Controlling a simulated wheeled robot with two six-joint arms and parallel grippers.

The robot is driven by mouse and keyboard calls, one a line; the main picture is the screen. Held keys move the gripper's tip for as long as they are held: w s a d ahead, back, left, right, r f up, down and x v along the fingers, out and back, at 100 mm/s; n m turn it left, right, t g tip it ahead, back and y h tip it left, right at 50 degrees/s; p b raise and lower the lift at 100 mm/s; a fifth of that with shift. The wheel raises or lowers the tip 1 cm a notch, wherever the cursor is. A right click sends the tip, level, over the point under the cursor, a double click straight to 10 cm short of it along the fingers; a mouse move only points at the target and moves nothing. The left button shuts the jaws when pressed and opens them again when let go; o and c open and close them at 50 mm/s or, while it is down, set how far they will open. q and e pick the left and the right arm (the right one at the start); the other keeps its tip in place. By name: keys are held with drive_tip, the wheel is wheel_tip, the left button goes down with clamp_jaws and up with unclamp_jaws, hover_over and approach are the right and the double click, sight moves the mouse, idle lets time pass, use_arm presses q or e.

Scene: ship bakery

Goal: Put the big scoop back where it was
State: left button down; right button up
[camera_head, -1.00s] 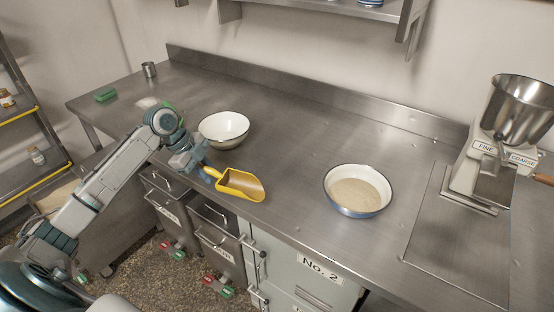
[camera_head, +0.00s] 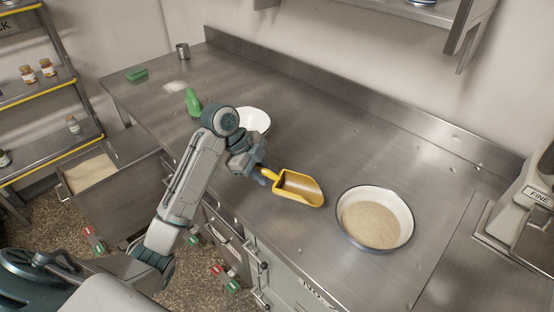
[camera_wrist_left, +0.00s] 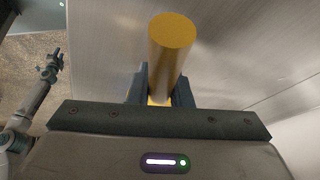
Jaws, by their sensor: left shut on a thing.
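The big scoop (camera_head: 300,188) is yellow with an open trough. My left gripper (camera_head: 262,174) is shut on its handle, and the scoop's trough points right, over the steel counter, left of the bowl of flour. In the left wrist view the round yellow handle end (camera_wrist_left: 172,50) stands up between the two dark fingers (camera_wrist_left: 156,92). I cannot tell whether the scoop touches the counter.
A bowl of pale flour (camera_head: 375,243) stands right of the scoop. A white bowl (camera_head: 256,120) and a green scoop-like object (camera_head: 193,101) stand behind my arm. An open bin of pale meal (camera_head: 92,172) is at the left. A mill (camera_head: 532,190) is at the right edge. The counter's back middle is clear.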

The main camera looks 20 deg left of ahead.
use_arm(q)
drive_tip(key=w, duration=0.3)
drive_tip(key=w+a+p, duration=0.1)
drive_tip(key=w, duration=0.2)
drive_tip(key=w+a+p, duration=0.1)
drive_tip(key=w, duration=0.2)
drive_tip(key=shift+w+f, duration=0.3)
drive_tip(key=shift+f, duration=0.1)
wheel_tip(320, 180, down, 2)
drive_tip(key=shift+d+f+p, duration=0.1)
drive_tip(key=shift+f+p, duration=0.15)
drive_tip(key=shift+p, duration=0.75)
drive_tip(key=shift+f, duration=0.6)
drive_tip(key=c, duration=1.3)
unclamp_jaws()
drive_tip(key=shift+f, duration=0.1)
